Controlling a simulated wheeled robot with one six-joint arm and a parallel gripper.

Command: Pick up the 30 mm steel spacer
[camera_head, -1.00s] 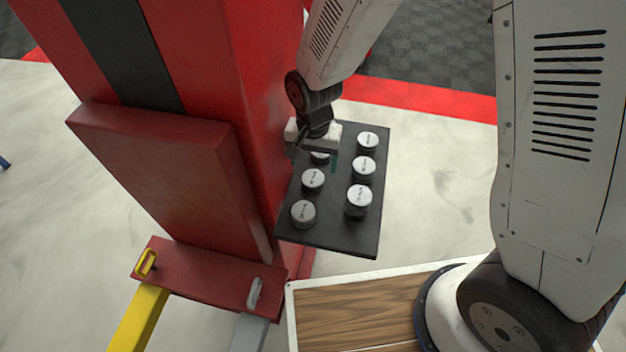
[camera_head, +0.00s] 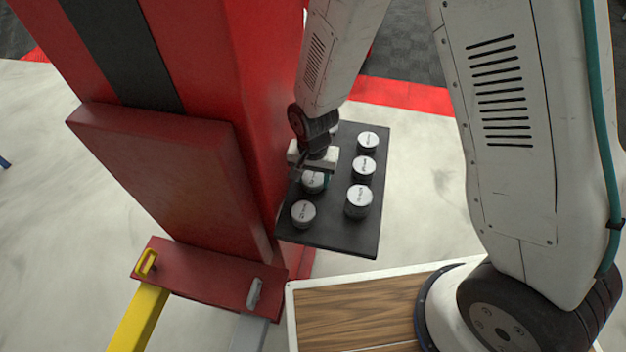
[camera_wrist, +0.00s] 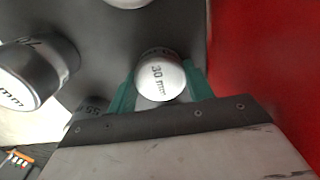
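The 30 mm steel spacer (camera_wrist: 160,77) is a round cap with a pale top printed "30 mm" in the wrist view. My gripper (camera_wrist: 159,88) is open, with one teal finger on each side of it. Whether the fingers touch it I cannot tell. In the head view, my gripper (camera_head: 316,174) is over the middle spacer of the left column (camera_head: 313,184), which it partly covers. The spacer stands on a dark tray (camera_head: 330,238).
Other spacers stand close by: near left (camera_head: 303,214), near right (camera_head: 358,202), middle right (camera_head: 363,168) and far right (camera_head: 367,142). A labelled one is close at left in the wrist view (camera_wrist: 35,75). A red column (camera_head: 215,60) rises beside the tray.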

